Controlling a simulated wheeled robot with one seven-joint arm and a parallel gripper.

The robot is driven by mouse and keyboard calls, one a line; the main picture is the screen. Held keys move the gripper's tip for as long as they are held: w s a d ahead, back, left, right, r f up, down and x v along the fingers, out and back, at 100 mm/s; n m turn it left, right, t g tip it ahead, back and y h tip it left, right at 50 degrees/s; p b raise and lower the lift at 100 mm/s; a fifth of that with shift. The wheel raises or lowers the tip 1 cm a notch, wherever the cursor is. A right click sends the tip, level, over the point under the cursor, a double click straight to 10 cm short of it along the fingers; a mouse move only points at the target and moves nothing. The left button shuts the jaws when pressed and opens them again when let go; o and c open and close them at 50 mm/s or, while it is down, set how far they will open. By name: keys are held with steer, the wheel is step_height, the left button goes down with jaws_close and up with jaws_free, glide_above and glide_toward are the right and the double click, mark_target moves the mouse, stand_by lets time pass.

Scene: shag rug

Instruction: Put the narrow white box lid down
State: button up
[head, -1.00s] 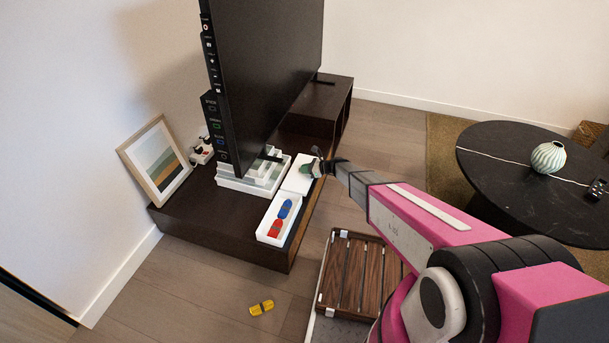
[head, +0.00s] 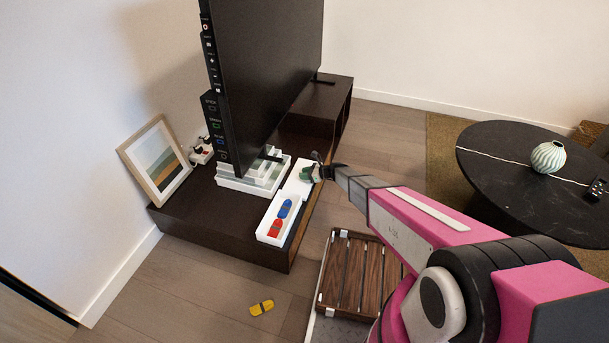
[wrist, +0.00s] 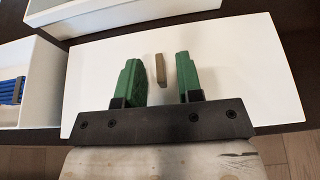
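The narrow white box lid (head: 294,189) lies flat on the dark TV bench, at the far end of the open narrow white box (head: 265,236). In the wrist view the lid (wrist: 235,65) fills the middle, with a small tan handle (wrist: 160,70) on top. My gripper (wrist: 161,75) is over the lid, its two green fingers apart on either side of the handle. A gap shows between each finger and the handle. In the head view my gripper (head: 308,173) hides part of the lid's far end.
The narrow box holds a blue piece (head: 285,208) and a red piece (head: 275,228). A stack of white trays (head: 240,184) and the TV (head: 265,70) stand close beside the lid. A yellow piece (head: 261,307) lies on the floor near a slatted wooden piece (head: 355,275).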

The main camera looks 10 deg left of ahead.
steer(key=shift+r, duration=0.2)
steer(key=shift+d+r, duration=0.2)
steer(key=shift+d, duration=0.15)
steer(key=v, duration=1.1)
steer(key=s+d+r+n+h, duration=0.4)
steer(key=s+d+r+n, duration=0.2)
steer(key=d, duration=0.5)
steer(key=s+d+r+n+h, duration=0.5)
steer(key=s+d+r+n, duration=0.1)
steer(key=s+d+r, duration=0.4)
steer(key=s+d+r+n+g+h, duration=0.1)
steer(key=s+d+r+n+h, duration=0.3)
steer(key=s+d+r+n, duration=0.3)
steer(key=s+d+r, duration=0.1)
steer(key=d, duration=0.4)
steer(key=shift+d, duration=0.35)
